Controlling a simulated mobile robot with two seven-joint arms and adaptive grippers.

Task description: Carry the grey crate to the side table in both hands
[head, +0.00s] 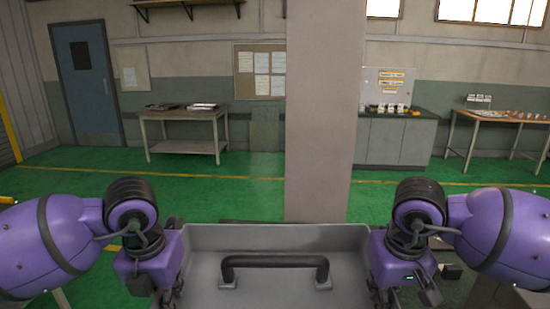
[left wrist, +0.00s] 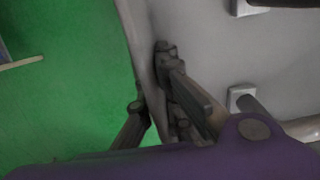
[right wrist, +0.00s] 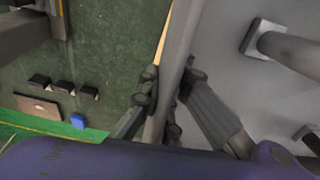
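The grey crate (head: 210,237), an open box with a dark bar handle (head: 275,262), is in front of me at the bottom of the head view. My left gripper (head: 172,292) is at its left wall; the left wrist view shows its fingers (left wrist: 152,80) on both sides of the wall (left wrist: 143,45), closed on it. My right gripper (head: 378,292) is at the right wall; the right wrist view shows its fingers (right wrist: 168,90) on both sides of that wall (right wrist: 178,45). The crate looks level. Its underside is hidden, so I cannot tell whether it rests on anything.
A wide pillar (head: 325,110) stands just beyond the crate. A table (head: 185,114) stands at the back left, a cabinet (head: 395,140) right of the pillar, and another table (head: 500,117) far right. Small black blocks (right wrist: 63,87) lie on a dark surface right of the crate. Green floor (head: 240,185) is open at left.

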